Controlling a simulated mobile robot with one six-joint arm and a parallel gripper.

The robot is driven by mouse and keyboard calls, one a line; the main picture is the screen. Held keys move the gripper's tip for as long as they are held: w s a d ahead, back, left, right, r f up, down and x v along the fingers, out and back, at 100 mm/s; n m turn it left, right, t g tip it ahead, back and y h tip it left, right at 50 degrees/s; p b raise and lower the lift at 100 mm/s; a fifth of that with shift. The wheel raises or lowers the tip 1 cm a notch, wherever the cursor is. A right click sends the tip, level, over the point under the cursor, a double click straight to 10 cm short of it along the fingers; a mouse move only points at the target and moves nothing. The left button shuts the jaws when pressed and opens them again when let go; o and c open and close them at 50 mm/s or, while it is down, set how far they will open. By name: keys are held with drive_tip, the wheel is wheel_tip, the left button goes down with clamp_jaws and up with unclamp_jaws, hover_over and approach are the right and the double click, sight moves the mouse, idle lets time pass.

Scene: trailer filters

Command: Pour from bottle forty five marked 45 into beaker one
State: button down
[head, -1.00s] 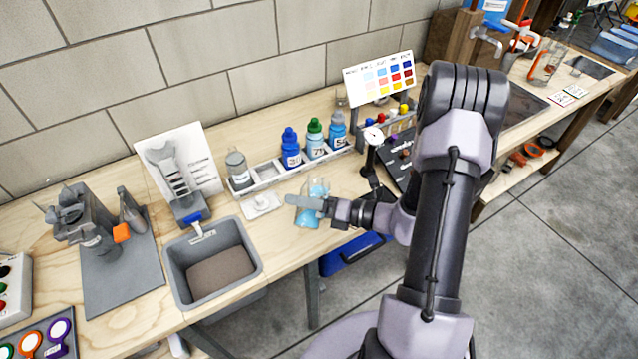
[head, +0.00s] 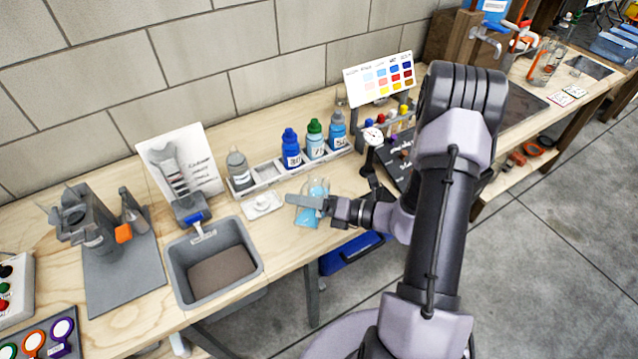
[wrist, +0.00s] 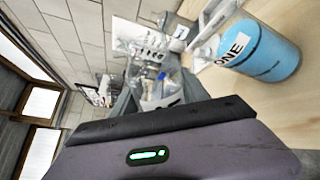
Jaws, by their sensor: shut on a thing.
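My gripper (head: 298,202) shows as a grey finger pointing left, low over the bench. A blue-filled vessel (head: 308,218) shows above and below the finger. In the wrist view beaker one (wrist: 262,50) is a blue cylinder labelled ONE on the wood, to one side of my gripper. No bottle marked 45 is readable.
A grey bottle (head: 239,170) stands at the left end of the white rack (head: 268,184), with empty room beside it. A small white scale or tray (head: 262,207) lies in front. A grey bin (head: 214,265) is left, a dial gauge (head: 372,138) right.

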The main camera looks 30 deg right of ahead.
drive_tip(key=shift+a+r+m+p, duration=0.1)
drive_tip(key=shift+r+m+p, duration=0.25)
drive_tip(key=shift+p, duration=0.25)
idle(0.8)
drive_tip(key=shift+s+f+m+p, duration=0.1)
drive_tip(key=shift+f+m+p, duration=0.25)
drive_tip(key=shift+m, duration=0.4)
idle(1.8)
drive_tip(key=shift+w+d+r+m+g+y+p, duration=0.2)
drive_tip(key=shift+r+m+p, duration=0.15)
drive_tip(key=shift+p, duration=0.35)
drive_tip(key=shift+w+d+r+m+g+y+p, duration=0.1)
drive_tip(key=shift+r+m+g+y+p, duration=0.2)
drive_tip(key=shift+p, duration=0.4)
idle(1.1)
drive_tip(key=shift+r+m+p, duration=0.2)
drive_tip(key=shift+m+p, duration=0.35)
drive_tip(key=shift+p, duration=0.25)
idle(0.7)
